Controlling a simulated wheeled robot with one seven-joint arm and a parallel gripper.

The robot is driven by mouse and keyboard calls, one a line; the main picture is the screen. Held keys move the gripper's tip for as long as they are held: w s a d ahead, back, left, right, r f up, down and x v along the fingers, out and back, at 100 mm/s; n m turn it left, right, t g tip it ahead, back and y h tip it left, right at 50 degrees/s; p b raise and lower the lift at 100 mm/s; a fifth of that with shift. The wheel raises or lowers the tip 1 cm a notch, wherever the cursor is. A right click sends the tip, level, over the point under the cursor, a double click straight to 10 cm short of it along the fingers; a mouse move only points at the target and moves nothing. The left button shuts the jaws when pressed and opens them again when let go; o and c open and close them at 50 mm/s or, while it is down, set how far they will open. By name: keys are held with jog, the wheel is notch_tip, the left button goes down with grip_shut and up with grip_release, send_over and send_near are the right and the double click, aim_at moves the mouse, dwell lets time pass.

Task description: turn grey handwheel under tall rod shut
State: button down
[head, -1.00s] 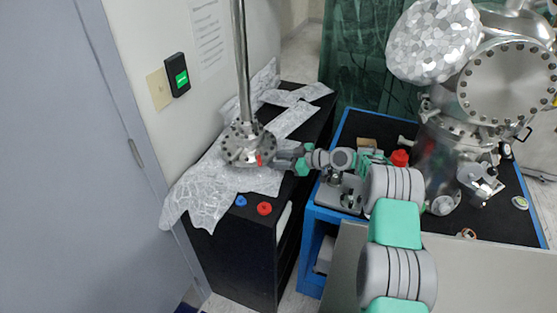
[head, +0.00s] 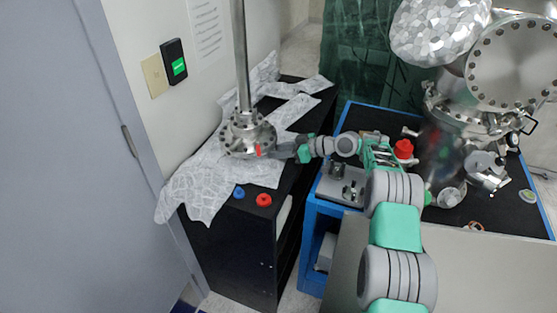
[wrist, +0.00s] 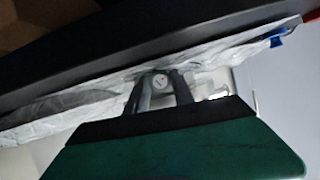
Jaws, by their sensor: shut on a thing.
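The tall rod (head: 241,55) stands upright on a bolted metal flange (head: 247,122) at the left end of the black cabinet. A small red part (head: 258,151) shows at the flange's lower front. My gripper (head: 275,152) reaches in from the right, its fingertips against the flange's lower right side. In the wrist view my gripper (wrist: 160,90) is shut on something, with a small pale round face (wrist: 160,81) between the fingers. I take this to be the grey handwheel, but its rim is mostly hidden and its turn cannot be read.
Crumpled foil (head: 205,185) lies around the flange. A blue knob (head: 239,192) and a red knob (head: 264,200) sit at the cabinet's front edge. A blue-framed bench (head: 322,208) with a steel chamber (head: 450,140) stands to the right. The wall and door (head: 60,180) close off the left.

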jog(key=shift+w+f+m+b, duration=0.1)
jog(key=shift+w+m+b, duration=0.05)
jog(key=shift+m+b, duration=0.2)
jog(key=shift+m+g, duration=0.35)
jog(key=shift+g, duration=0.05)
jog(key=c, duration=1.1)
grip_release()
jog(key=shift+r, duration=0.2)
